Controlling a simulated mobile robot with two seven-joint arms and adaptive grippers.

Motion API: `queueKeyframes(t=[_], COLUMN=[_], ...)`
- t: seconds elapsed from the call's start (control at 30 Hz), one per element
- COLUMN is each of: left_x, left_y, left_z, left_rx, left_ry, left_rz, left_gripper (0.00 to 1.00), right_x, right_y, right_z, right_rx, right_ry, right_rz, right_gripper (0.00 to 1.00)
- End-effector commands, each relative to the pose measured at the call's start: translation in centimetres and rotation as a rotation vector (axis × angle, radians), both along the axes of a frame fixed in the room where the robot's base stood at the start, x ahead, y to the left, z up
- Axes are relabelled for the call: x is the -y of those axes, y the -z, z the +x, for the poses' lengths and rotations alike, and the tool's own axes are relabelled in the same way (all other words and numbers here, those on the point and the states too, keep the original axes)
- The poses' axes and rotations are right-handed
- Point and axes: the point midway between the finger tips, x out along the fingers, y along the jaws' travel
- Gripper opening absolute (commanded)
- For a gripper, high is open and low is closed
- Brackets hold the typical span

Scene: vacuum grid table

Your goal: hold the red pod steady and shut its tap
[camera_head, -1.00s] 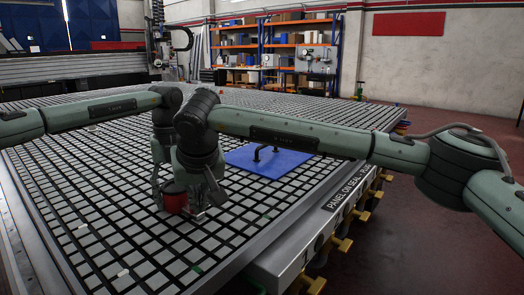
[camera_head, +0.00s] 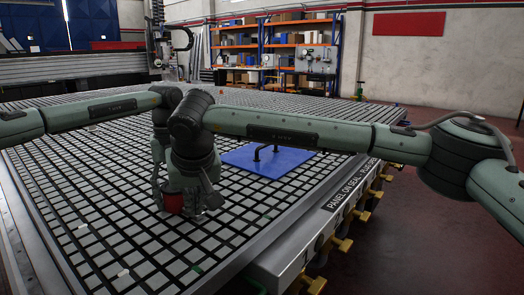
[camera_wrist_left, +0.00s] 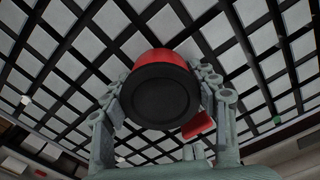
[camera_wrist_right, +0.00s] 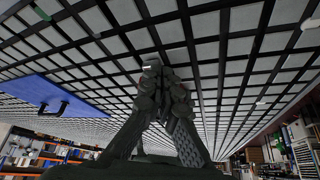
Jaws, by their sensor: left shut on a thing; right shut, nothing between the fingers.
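The red pod (camera_head: 173,203) sits on the grid table, partly hidden behind my right arm in the head view. In the left wrist view the pod (camera_wrist_left: 160,60) shows a red side and a round black end. My left gripper (camera_wrist_left: 163,84) is shut on it, one finger on each side. A red lever-like piece (camera_wrist_left: 198,126), perhaps the tap handle, shows beside the pod near the right finger. My right gripper (camera_head: 205,206) is low at the pod's right side. Its fingers (camera_wrist_right: 152,68) are shut and empty; the pod is not clear in that view.
A blue panel (camera_head: 268,160) with a black handle lies on the grid table (camera_head: 110,225) to the right of the pod. Small pale pieces (camera_head: 124,272) lie on the grid. The table edge and yellow-handled clamps (camera_head: 343,244) are at the right. The grid around is mostly clear.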

Motion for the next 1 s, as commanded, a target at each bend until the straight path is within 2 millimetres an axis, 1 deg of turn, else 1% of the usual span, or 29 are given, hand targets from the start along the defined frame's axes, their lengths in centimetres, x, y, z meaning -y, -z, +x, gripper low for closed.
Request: queueKeyframes(t=[0.17, 0.5, 0.6, 0.93, 0.97, 1.0], left_x=[0.0, 0.0, 0.0, 0.0, 0.0, 0.0], left_y=[0.0, 0.0, 0.0, 0.0, 0.0, 0.0], left_z=[0.0, 0.0, 0.0, 0.0, 0.0, 0.0], left_rx=[0.000, 0.000, 0.000, 0.000, 0.000, 0.000], left_ry=[0.001, 0.000, 0.000, 0.000, 0.000, 0.000], left_rz=[-0.001, -0.001, -0.001, 0.000, 0.000, -0.001], left_gripper=[0.19, 0.19, 0.19, 0.19, 0.61, 0.66], right_x=[0.0, 0.0, 0.0, 0.0, 0.0, 0.0], right_y=[-1.1, -5.1, -5.9, -6.0, -6.0, -6.0], right_z=[0.0, 0.0, 0.0, 0.0, 0.0, 0.0], right_rx=[0.002, 0.002, 0.001, 0.000, 0.000, 0.000], right_ry=[0.001, 0.000, 0.000, -0.001, -0.001, 0.000], right_rz=[0.000, 0.000, 0.000, 0.000, 0.000, 0.000], right_gripper=[0.00, 0.00, 0.00, 0.00, 0.00, 0.00])
